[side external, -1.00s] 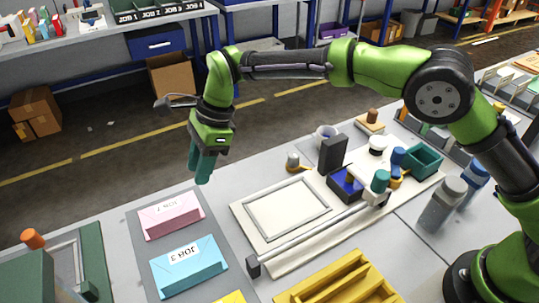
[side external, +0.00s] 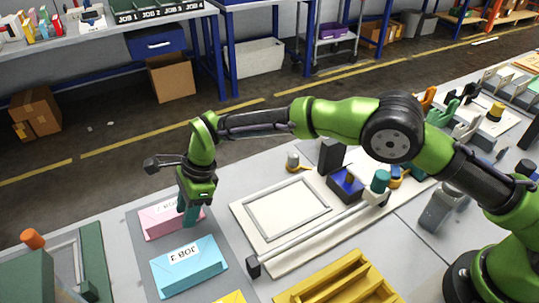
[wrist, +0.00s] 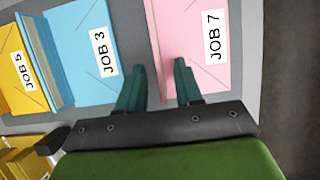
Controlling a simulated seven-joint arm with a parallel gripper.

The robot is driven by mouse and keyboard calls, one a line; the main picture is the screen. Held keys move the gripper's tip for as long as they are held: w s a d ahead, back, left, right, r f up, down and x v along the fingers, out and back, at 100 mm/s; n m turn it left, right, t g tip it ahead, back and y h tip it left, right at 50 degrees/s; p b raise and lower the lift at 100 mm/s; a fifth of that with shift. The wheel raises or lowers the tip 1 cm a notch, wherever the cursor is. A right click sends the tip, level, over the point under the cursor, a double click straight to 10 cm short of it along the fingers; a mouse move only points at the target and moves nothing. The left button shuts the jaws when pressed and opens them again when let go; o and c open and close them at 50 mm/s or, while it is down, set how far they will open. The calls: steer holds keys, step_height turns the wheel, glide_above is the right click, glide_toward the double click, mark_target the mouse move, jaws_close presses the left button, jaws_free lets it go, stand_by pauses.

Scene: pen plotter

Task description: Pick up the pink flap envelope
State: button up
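The pink flap envelope (side external: 158,221) lies flat on a grey mat, nearer the back than a blue envelope. In the wrist view the pink envelope (wrist: 192,28) is at upper right with a "JOB 7" label. My gripper (side external: 188,222) points down at its right part in the side view and hides some of it. In the wrist view my gripper (wrist: 160,68) has its teal fingers apart with nothing between them but the envelope's edge below. One finger is over the pink, the other over the grey gap. I cannot tell whether they touch it.
The blue envelope (side external: 190,283), labelled "JOB 3", lies beside the pink one with a narrow gap. A yellow envelope (wrist: 12,60), labelled "JOB 5", is farther along. The plotter (side external: 285,210) with its frame and rail stands to the right. A green box-like thing (side external: 28,270) is at left.

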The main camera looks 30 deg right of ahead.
jaws_close()
steer(key=shift+r, duration=0.1)
